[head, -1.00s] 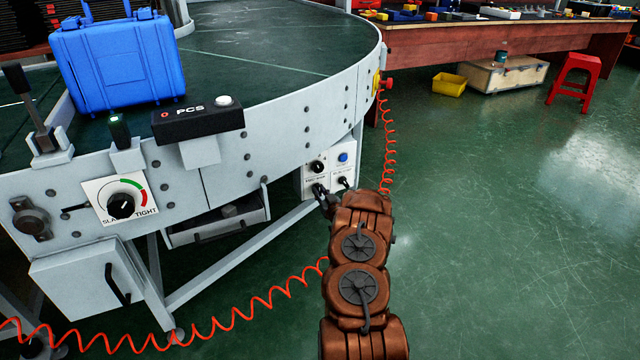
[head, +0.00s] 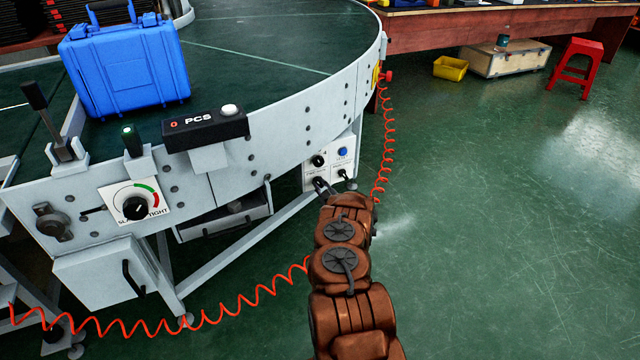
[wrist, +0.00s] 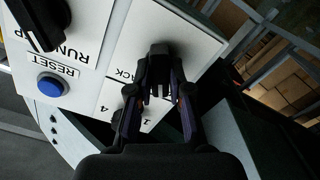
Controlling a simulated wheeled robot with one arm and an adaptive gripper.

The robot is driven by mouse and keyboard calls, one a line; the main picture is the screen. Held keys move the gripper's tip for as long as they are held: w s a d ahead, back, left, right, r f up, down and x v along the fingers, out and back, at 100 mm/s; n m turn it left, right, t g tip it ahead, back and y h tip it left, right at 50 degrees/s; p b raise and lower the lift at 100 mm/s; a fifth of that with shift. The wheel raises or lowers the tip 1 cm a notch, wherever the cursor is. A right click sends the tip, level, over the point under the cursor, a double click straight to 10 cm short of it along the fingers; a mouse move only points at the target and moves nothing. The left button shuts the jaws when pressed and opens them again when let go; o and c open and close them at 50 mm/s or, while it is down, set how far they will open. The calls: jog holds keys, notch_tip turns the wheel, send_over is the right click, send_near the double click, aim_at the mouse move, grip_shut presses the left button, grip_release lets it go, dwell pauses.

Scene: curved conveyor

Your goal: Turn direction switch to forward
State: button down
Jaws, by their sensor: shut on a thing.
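The small white control panel (head: 331,171) hangs under the conveyor's curved edge. It carries a dark knob (head: 318,161), a blue button (head: 342,153) and a small black switch (head: 344,174). My gripper (head: 322,187) is at the panel's lower left. In the wrist view, the panel (wrist: 98,40) appears upside down, and my gripper (wrist: 159,88) is shut on the dark direction switch beside a label ending in "ACK". The fingers hide most of this switch, so its setting cannot be read. The blue RESET button (wrist: 49,86) and black RUN switch (wrist: 40,22) are to the left.
A blue case (head: 125,65) stands on the conveyor (head: 265,45). A black PCS box (head: 205,130) and a tension dial (head: 136,206) are on its side. A coiled red cable (head: 385,150) hangs close to my arm. Open green floor (head: 490,230) lies to the right.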

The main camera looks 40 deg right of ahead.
jog(key=shift+r, duration=0.1)
jog(key=c, duration=1.1)
grip_release()
jog(key=shift+s+a, duration=0.15)
jog(key=shift+s, duration=0.45)
jog(key=v, duration=1)
jog(key=shift+s+a, duration=0.2)
jog(key=shift+s, duration=0.1)
